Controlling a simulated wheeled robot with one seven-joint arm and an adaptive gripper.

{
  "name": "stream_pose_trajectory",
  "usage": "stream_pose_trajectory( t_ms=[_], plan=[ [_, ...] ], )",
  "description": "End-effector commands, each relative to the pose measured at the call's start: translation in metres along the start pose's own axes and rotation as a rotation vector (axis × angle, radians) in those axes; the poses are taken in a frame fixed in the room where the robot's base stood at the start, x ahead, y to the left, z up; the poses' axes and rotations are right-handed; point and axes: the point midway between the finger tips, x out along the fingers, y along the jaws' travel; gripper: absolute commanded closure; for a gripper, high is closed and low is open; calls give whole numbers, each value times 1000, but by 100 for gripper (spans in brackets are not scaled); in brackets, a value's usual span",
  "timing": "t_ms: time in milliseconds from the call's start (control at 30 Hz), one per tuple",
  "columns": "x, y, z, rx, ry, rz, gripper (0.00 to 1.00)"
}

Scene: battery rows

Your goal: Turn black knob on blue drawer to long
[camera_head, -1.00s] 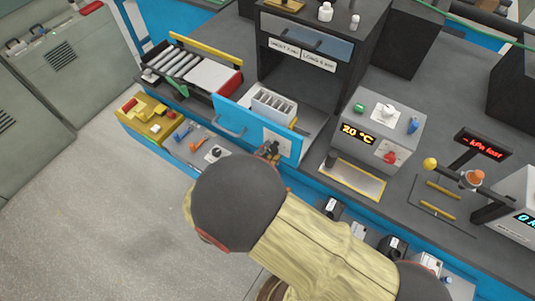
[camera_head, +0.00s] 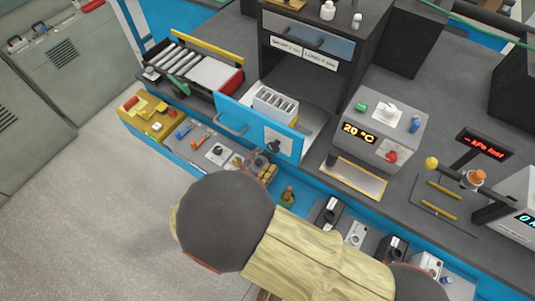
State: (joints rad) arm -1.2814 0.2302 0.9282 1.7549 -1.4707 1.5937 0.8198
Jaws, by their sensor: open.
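The blue drawer (camera_head: 254,122) is pulled out of the black cabinet, with a handle on the left of its front. The black knob (camera_head: 273,147) sits on a white plate at the right of that front. Its pointing direction is too small to tell. My gripper (camera_head: 258,164) is just below and left of the knob, apart from it as far as I can see. It is open and seems empty. My arm hides part of the area below. Two white labels on the cabinet (camera_head: 303,52) read roughly "SHORT" and "LONG".
A white slotted rack (camera_head: 274,103) stands in the drawer. A grey box reading 20 °C (camera_head: 385,125) with a red knob is to the right. A roller conveyor (camera_head: 190,68) and a yellow tray (camera_head: 150,112) are to the left. More knobs and small items line the lower ledge.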

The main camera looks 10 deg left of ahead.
Motion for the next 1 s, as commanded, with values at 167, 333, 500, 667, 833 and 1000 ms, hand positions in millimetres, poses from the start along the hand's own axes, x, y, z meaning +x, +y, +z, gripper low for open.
stream_pose_trajectory(
  t_ms=[167, 333, 500, 667, 833, 1000],
  plan=[
    [-38, 1, -1, 0, 4, 3, 49],
    [-64, 0, -1, 0, 3, 1, 49],
    [-78, 0, 0, -1, 0, 1, 49],
    [-80, 0, 0, -1, -1, 0, 49],
    [-80, 0, 0, 0, -1, 0, 49],
    [-80, 0, 0, 0, -1, 0, 49]
  ],
)
